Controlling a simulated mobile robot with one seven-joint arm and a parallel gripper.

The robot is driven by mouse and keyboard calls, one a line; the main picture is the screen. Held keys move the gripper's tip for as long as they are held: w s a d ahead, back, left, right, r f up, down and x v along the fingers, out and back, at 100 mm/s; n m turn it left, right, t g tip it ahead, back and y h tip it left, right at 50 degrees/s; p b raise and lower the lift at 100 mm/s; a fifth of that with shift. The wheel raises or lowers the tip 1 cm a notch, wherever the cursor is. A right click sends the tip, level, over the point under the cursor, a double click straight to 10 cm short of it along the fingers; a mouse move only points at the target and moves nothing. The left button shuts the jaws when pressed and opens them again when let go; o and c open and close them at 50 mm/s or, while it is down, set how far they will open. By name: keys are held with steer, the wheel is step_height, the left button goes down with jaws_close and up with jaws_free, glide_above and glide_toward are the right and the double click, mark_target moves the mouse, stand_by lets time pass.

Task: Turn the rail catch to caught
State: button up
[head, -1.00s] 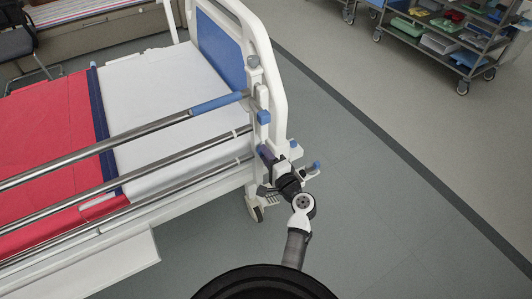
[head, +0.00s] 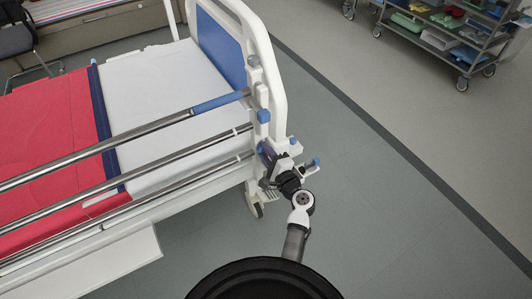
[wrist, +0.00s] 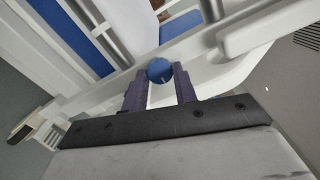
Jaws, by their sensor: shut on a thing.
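The rail catch shows as a round blue knob (wrist: 159,70) in the wrist view, at the white end of the bed rail. My gripper's purple fingers (wrist: 160,90) stand on either side of the knob, shut on it. In the head view my gripper (head: 267,156) reaches the bed's corner post from the right, below a blue knob (head: 263,116) on that post. The held knob is mostly hidden there by my gripper and wrist, and I cannot tell its turn angle. The upper side rail (head: 120,138) is a steel bar with a blue end at the post.
The bed has a white sheet (head: 165,92), a red cover (head: 50,145) and a blue-and-white headboard (head: 222,45). A trolley with coloured items (head: 440,38) stands at the far right. The grey floor (head: 400,215) right of the bed is clear.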

steer(key=o, duration=1)
steer(key=b+v, duration=0.1)
steer(key=v, duration=0.6)
steer(key=shift+s+d, duration=0.15)
steer(key=shift+s, duration=0.1)
